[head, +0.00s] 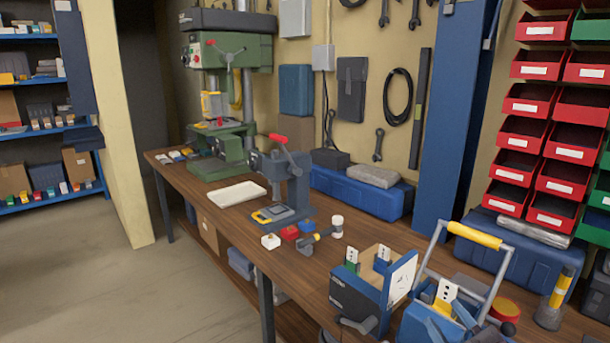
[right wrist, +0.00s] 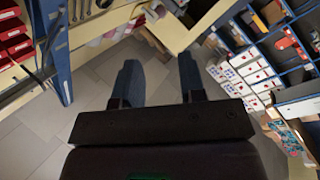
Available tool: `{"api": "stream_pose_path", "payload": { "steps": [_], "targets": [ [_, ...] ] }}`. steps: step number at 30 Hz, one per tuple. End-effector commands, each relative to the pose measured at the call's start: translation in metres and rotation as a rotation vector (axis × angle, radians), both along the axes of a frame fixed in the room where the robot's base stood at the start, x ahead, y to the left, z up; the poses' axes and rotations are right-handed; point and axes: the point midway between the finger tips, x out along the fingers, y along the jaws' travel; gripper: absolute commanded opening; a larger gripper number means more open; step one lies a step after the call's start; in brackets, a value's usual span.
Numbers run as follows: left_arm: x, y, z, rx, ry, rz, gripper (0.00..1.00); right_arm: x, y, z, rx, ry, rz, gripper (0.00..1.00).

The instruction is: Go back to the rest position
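My right gripper (right wrist: 158,62) shows in the right wrist view with its two dark fingers wide apart. Nothing is between them, and grey floor tiles lie beyond. I cannot make out either gripper clearly in the head view. A dark blue open box (head: 353,299) with a white side panel stands at the front of the bench and holds white socket pieces with blue and green parts. A blue tote (head: 418,327) with a yellow-gripped handle (head: 475,235) stands to its right, holding similar pieces. The bottom edge of the picture cuts off the tote.
Red bins (head: 527,134) hang at the right. A blue post (head: 452,120) rises behind the bench. Open floor (head: 110,290) lies at the left.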

Motion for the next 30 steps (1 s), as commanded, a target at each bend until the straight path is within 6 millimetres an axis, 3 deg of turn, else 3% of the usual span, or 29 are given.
{"api": "stream_pose_path", "payload": {
  "steps": [5, 9, 13, 21, 30],
  "targets": [
    [0.000, 0.000, 0.000, 0.000, 0.000, 0.000, 0.43, -0.025, -0.042, -0.074, 0.147, 0.358, -0.238, 0.38],
    [0.000, 0.000, 0.000, 0.000, 0.000, 0.000, 0.43, -0.065, -0.064, -0.132, 0.240, 0.652, -0.395, 0.38],
    [0.000, 0.000, 0.000, 0.000, -0.001, 0.000, 0.43, -0.108, -0.073, -0.174, 0.306, 0.893, -0.499, 0.38],
    [0.001, 0.000, 0.001, 0.001, -0.002, -0.001, 0.43, -0.171, -0.075, -0.214, 0.379, 1.198, -0.600, 0.38],
    [0.001, 0.000, 0.001, 0.001, -0.003, -0.001, 0.43, -0.222, -0.069, -0.235, 0.433, 1.429, -0.654, 0.38]
  ]
}}
